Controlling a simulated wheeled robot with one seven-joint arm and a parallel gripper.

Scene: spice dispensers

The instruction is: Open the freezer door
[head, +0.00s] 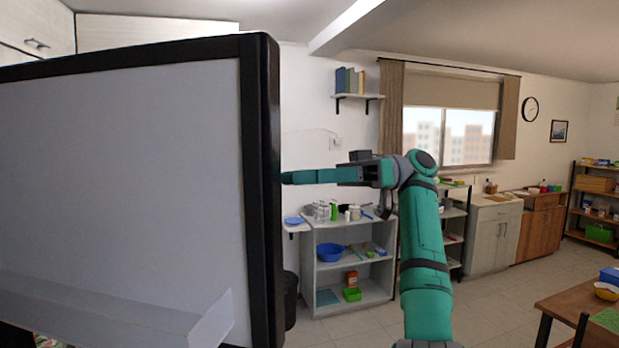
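The freezer door (130,170) fills the left of the head view. It stands swung open, with its pale inner face and black border toward me. A white door shelf (110,315) runs along its lower part. My gripper (286,178) is on the right of the door and points left at the door's black outer edge. Its teal fingers end at or behind that edge. I cannot tell whether they touch the door, and the gap between them does not show. The handle and the freezer's inside are not in view.
A grey shelf unit (346,268) with bowls and jars stands behind my arm. A dark bin (290,300) stands just behind the door's edge. A wooden table (570,308) is at the lower right. The floor between them is clear.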

